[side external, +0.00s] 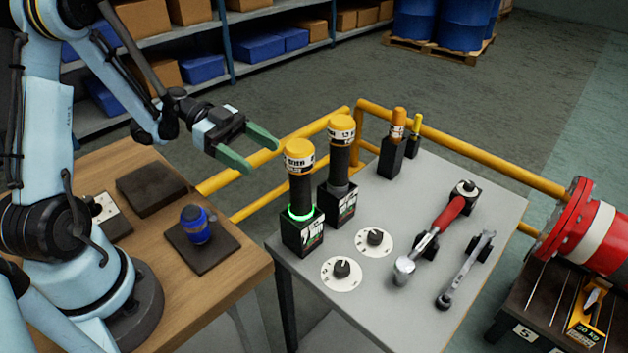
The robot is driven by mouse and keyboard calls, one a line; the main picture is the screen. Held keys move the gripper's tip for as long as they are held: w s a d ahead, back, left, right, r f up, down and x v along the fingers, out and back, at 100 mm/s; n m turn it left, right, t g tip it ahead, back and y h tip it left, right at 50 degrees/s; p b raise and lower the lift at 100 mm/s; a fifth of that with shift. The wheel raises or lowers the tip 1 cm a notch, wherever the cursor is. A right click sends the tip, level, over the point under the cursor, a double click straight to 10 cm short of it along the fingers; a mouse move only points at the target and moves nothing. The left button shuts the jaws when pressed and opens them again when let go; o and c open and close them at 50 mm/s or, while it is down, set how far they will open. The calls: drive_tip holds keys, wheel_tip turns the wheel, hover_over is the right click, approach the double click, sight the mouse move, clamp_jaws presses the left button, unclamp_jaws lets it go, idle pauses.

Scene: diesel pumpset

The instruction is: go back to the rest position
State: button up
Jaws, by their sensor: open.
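My gripper (250,152) is open and empty, with green fingers spread apart. It is in the air at the upper middle left of the side external view, above the gap between the wooden table and the grey table. It is up and to the left of two black cylinders with yellow caps, the nearer one (301,180) and the farther one (340,155). The nearer one stands in a black base with a lit green ring. My gripper appears apart from both.
A yellow rail (465,160) runs behind the grey table (400,325). The table holds two dials, a red-handled tool (430,240), a wrench (465,270) and an orange-capped holder (392,150). A blue object (195,225) sits on a dark pad on the wooden table (225,280). A red flanged pipe (585,225) is at right.

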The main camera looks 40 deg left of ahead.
sight(297, 179)
drive_tip(key=shift+v, duration=1)
drive_tip(key=x, duration=1.2)
drive_tip(key=shift+d, duration=0.15)
drive_tip(key=shift+r, duration=0.2)
drive_tip(key=shift+f, duration=0.15)
